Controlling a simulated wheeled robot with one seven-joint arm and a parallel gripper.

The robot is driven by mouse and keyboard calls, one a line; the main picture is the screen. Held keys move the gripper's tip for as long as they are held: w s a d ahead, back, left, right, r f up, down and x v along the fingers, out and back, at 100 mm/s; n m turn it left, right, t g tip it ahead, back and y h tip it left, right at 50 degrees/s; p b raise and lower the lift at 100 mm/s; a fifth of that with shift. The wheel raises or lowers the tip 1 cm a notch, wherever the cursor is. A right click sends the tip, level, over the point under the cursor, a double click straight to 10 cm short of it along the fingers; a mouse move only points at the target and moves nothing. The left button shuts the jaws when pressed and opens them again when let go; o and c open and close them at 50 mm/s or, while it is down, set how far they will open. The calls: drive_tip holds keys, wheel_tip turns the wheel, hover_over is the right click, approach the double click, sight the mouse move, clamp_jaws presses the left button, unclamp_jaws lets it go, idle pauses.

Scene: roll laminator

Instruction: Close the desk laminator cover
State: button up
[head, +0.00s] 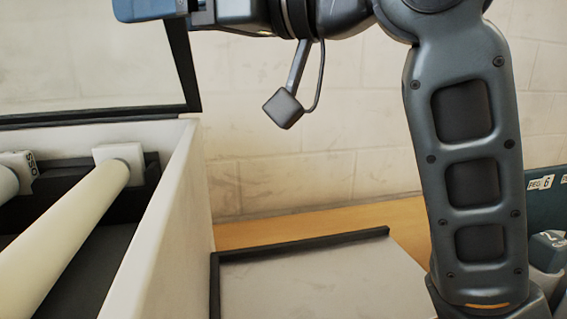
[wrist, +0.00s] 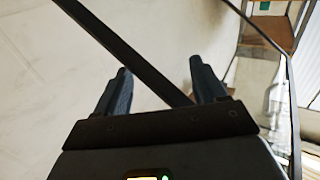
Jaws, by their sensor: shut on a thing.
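The laminator (head: 165,225) stands at the left in the head view, a white box with pale rollers (head: 75,215) inside. Its cover (head: 95,60), a clear panel with a black frame, stands raised above the open box. My gripper (wrist: 158,66) is shut on the cover's dark frame edge, which runs diagonally between the fingers in the wrist view (wrist: 115,40). In the head view the gripper is at the top, by the frame's upper right corner, and its fingertips are partly cut off by the picture edge.
A flat pale tray or panel with a dark rim (head: 315,280) lies right of the laminator on a wooden surface (head: 300,223). A dark teal bin with labels (head: 547,200) is at the far right. A pale block wall (head: 350,150) stands behind.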

drive_tip(key=v, duration=0.7)
drive_tip(key=shift+s+d, duration=0.25)
drive_tip(key=shift+d, duration=0.1)
idle(0.4)
